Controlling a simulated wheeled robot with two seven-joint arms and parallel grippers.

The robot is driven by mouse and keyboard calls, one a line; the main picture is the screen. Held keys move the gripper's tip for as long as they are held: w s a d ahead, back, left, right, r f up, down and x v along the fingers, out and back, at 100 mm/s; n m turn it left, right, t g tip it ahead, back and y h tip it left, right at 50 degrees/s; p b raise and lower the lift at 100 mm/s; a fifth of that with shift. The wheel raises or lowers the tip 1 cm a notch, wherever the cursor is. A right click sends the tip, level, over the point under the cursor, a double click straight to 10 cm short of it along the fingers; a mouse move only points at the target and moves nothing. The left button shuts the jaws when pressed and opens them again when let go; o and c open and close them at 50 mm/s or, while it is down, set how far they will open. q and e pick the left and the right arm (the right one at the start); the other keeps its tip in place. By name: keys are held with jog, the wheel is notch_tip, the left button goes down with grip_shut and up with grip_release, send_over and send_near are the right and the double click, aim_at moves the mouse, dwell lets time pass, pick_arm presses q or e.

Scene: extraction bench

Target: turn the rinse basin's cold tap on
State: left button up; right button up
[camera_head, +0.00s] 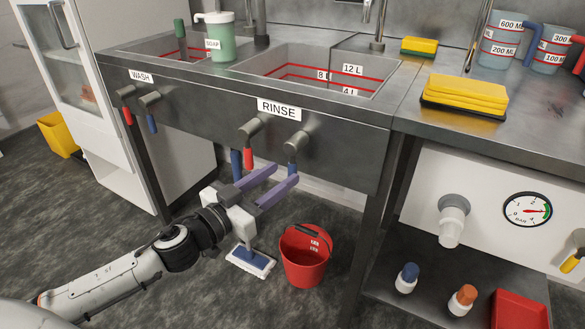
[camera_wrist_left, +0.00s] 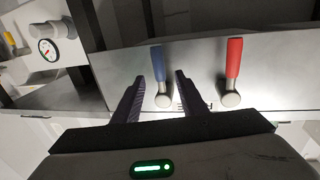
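The rinse basin (camera_head: 300,82) carries a RINSE label (camera_head: 279,109) on its front panel. Below it are two taps with levers hanging down: the red-levered one (camera_head: 249,157) and the blue-levered cold one (camera_head: 295,145). In the left wrist view the blue lever (camera_wrist_left: 158,64) and red lever (camera_wrist_left: 234,58) stand side by side. My left gripper (camera_head: 286,174) is open in front of the cold tap, with part of the blue lever hidden in the head view. In the wrist view its fingers (camera_wrist_left: 160,76) lie either side of the blue lever; contact cannot be told. My right gripper is not in view.
The wash taps (camera_head: 150,98) are to the left. A red bucket (camera_head: 304,258) and a blue-and-white mop head (camera_head: 250,262) are on the floor below my gripper. A table leg (camera_head: 366,215) stands right of the bucket. A pressure gauge (camera_head: 527,209) is further right.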

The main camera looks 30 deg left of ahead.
aim_at(288, 170)
pick_arm(q)
jog(key=shift+w+d, duration=0.25)
jog(key=shift+w, duration=1.1)
jog(key=shift+w+d, duration=0.25)
jog(key=shift+w, duration=1.05)
jog(key=shift+c, duration=0.5)
grip_shut()
